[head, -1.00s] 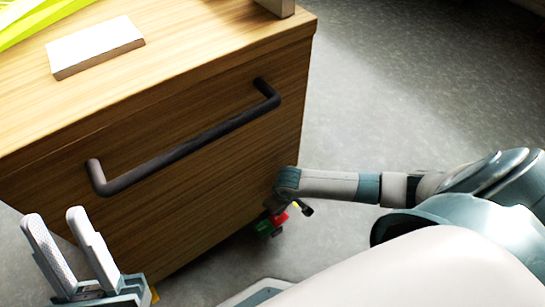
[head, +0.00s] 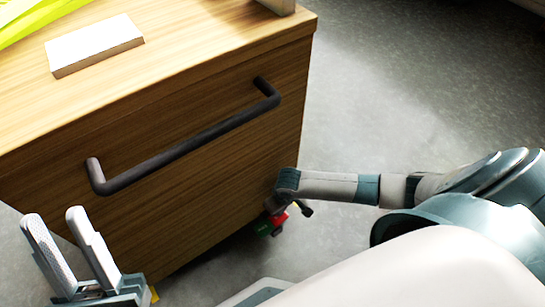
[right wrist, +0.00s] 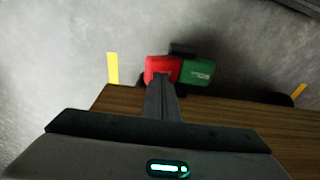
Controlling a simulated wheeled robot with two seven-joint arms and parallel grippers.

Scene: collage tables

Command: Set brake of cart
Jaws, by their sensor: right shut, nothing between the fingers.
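The cart (head: 215,185) is a wooden box with a dark bar handle (head: 185,147) on its front. The brake is a small red and green pedal low at the cart's right corner. Its green half (head: 264,228) and red half (head: 279,220) show in the head view, partly behind my right wrist. In the right wrist view the red half (right wrist: 160,66) and green half (right wrist: 197,71) lie side by side. My right gripper (right wrist: 160,82) is shut and empty, its tips at the red half; I cannot tell if they touch. My left gripper (head: 58,218) is open and empty, left of the cart's front.
A pale flat block (head: 95,45) and yellow-green strips (head: 35,18) lie on the cart top. Another pale block (head: 278,5) stands at its far edge. Yellow bars (right wrist: 112,68) flank the pedal in the right wrist view. The grey floor right of the cart is clear.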

